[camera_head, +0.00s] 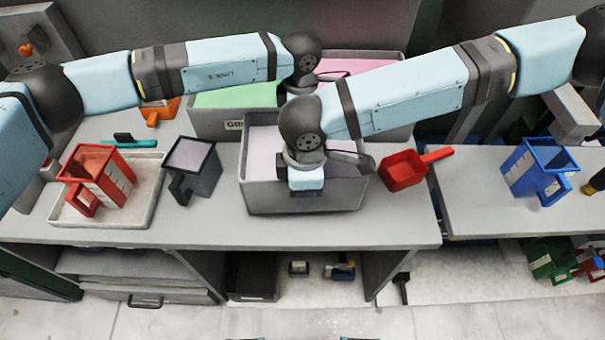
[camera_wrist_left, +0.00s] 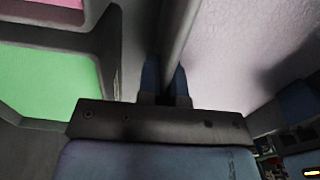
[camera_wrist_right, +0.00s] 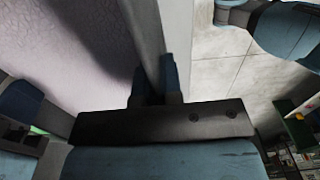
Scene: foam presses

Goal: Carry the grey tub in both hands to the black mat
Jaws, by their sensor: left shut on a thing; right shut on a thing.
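The grey tub (camera_head: 270,197) stands in the middle of the bench in the head view, with a pale pinkish-white filling inside. My right gripper (camera_head: 305,190) is shut on its near wall; the right wrist view shows the fingers (camera_wrist_right: 153,80) on either side of that wall (camera_wrist_right: 176,30). My left gripper is mostly hidden behind my right arm in the head view. In the left wrist view its fingers (camera_wrist_left: 165,82) are shut on the tub's far wall (camera_wrist_left: 180,25). I cannot make out a black mat.
Grey bins with green (camera_head: 235,96) and pink fillings stand behind the tub. A dark grey jug (camera_head: 193,167) is left of it, and a red jug (camera_head: 95,178) sits on a pale tray (camera_head: 140,215). A red scoop (camera_head: 403,171) lies close right. A blue jug (camera_head: 537,172) stands on the right-hand bench.

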